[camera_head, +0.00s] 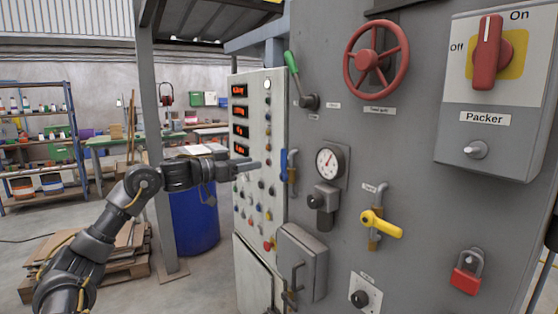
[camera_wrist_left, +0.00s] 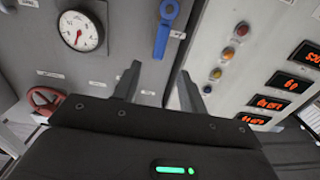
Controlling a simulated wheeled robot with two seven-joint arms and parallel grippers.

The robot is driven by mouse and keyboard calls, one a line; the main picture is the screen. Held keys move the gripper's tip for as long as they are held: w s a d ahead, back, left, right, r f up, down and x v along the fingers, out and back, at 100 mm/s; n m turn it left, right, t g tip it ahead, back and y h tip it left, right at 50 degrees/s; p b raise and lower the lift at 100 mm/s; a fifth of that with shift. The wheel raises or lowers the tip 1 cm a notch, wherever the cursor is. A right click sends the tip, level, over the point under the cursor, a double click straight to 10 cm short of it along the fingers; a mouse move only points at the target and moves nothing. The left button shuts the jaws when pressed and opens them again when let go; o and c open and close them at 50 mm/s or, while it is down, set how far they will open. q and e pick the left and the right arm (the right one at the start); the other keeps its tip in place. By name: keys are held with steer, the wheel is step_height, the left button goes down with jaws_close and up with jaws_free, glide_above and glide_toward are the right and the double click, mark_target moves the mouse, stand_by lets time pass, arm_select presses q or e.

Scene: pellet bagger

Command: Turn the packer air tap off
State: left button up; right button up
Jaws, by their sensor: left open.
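A tap with a blue handle (camera_head: 284,162) sits on a vertical pipe at the left edge of the grey machine front. Its handle lies about in line with the pipe. The handle (camera_wrist_left: 164,32) also shows in the left wrist view, beyond the fingertips and apart from them. A second tap has a yellow handle (camera_head: 382,224) lying across its pipe. The small tap labels are too small to read. My left gripper (camera_head: 250,166) is open and empty, just left of the blue tap. Its two fingers (camera_wrist_left: 157,84) stand apart in the wrist view. My right gripper is not in view.
A pressure gauge (camera_head: 330,161), a red handwheel (camera_head: 374,60), a green lever (camera_head: 291,62) and a red padlock (camera_head: 467,271) are on the machine. The Packer switch box (camera_head: 487,120) is at upper right. A panel with red displays (camera_head: 239,112) stands behind my gripper.

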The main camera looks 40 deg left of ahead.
mark_target(281, 157)
arm_select(q)
steer(key=p+x, duration=0.5)
steer(key=x, duration=0.5)
steer(key=shift+r+p, duration=0.15)
steer(key=shift+p, duration=0.15)
steer(key=shift+w+d, duration=0.1)
steer(key=shift+w, duration=0.3)
jaws_close()
